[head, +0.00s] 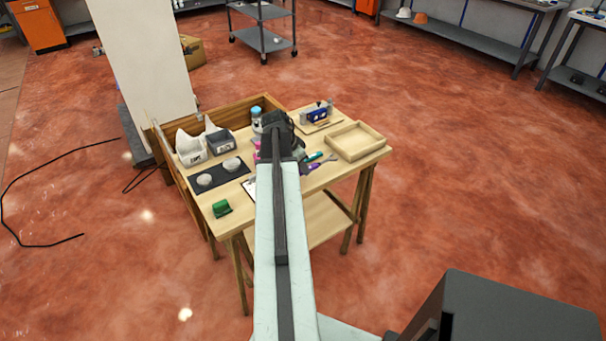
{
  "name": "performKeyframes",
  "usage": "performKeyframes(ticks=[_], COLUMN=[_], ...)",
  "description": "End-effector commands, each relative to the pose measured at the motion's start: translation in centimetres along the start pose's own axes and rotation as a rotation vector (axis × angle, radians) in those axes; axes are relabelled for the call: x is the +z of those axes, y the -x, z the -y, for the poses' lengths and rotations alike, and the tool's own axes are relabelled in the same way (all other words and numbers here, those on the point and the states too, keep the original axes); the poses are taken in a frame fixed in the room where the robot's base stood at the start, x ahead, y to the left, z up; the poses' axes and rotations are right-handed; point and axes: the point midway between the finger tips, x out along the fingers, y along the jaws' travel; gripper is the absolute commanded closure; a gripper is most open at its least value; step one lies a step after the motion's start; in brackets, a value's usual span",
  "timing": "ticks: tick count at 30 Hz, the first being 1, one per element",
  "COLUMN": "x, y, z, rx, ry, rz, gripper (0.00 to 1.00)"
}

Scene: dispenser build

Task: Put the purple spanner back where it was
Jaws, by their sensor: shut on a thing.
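My gripper (284,142) is over the middle of the wooden table, seen from behind along my arm. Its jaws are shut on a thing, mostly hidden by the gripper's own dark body. The purple spanner (311,168) shows in part just right of the gripper, with its left part hidden. It appears to be the thing in the jaws, though the contact is out of sight. I cannot tell whether it touches the table top.
A teal-handled tool (314,156) lies beside the spanner. An empty wooden tray (373,153) is at right, a blue device on a board (318,115) behind. The front right table top is clear.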

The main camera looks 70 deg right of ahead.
Motion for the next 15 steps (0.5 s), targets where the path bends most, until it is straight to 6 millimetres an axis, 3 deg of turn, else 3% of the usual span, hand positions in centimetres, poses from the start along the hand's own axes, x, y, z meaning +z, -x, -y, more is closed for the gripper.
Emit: performKeyframes(ticks=[1, 5, 15], x=[0.7, 1.6, 1.5], y=[-1.6, -3.6, -3.5], z=[0.0, 0.0, 0.0], rx=[0.000, 0.000, 0.001], ry=[-0.001, 0.000, -0.001], rz=[0.000, 0.000, 0.000], gripper=[1.00, 1.00, 1.00])
